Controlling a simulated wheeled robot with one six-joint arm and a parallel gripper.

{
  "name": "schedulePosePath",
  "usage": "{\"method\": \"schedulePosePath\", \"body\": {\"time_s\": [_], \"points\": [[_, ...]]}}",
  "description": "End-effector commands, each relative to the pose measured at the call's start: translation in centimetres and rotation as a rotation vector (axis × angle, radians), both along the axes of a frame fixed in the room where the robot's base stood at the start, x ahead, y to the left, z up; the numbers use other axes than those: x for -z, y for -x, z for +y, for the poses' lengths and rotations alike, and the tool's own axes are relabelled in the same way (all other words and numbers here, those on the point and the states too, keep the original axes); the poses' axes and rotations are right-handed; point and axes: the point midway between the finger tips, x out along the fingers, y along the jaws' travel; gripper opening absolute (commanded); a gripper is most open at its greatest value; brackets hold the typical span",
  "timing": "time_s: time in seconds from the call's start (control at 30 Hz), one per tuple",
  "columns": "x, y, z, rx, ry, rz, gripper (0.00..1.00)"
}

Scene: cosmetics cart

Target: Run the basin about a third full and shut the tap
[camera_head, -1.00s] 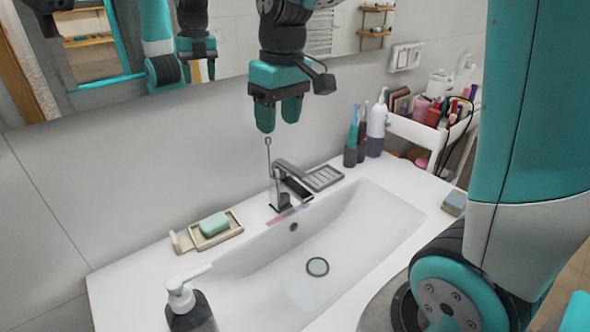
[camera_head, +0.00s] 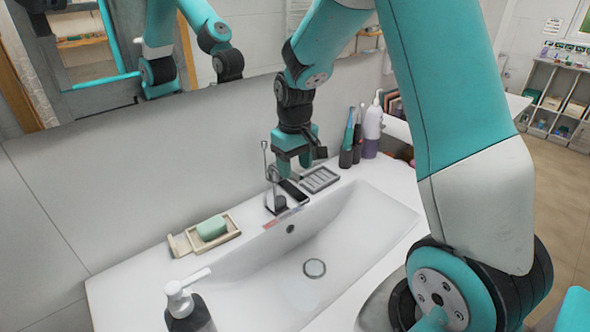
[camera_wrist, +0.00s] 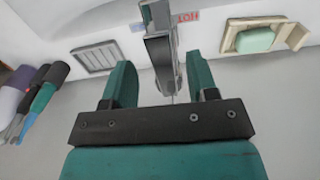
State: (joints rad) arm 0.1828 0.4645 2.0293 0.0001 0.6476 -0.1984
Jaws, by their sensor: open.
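The white basin (camera_head: 355,230) is set in the counter, with a round drain (camera_head: 314,268) in its floor; no water clearly shows in it. The grey metal tap (camera_head: 275,201) stands at the basin's back edge, partly hidden by my gripper (camera_head: 292,172). A thin rod rises beside the tap. My gripper is open and points down at the tap's top. In the wrist view the tap (camera_wrist: 163,58) lies between the two green fingers (camera_wrist: 161,82), with no clear contact.
A slatted tray (camera_head: 320,179) is right of the tap, with toothbrushes (camera_head: 347,140) and a pump bottle (camera_head: 372,130) beyond. A soap dish (camera_head: 230,236) with green soap is on the left. A soap dispenser (camera_head: 186,312) stands at the front left. A mirror is behind.

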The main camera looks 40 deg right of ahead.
Motion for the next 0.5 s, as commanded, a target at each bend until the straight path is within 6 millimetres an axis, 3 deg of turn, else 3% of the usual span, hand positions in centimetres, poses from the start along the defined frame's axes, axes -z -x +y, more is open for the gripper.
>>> {"method": "schedulePosePath", "body": {"time_s": [0.2,0.5], "points": [[2.2,0.0,0.0,0.000,0.000,0.001,0.53],[2.6,0.0,0.0,0.000,0.000,-0.001,0.53]]}}
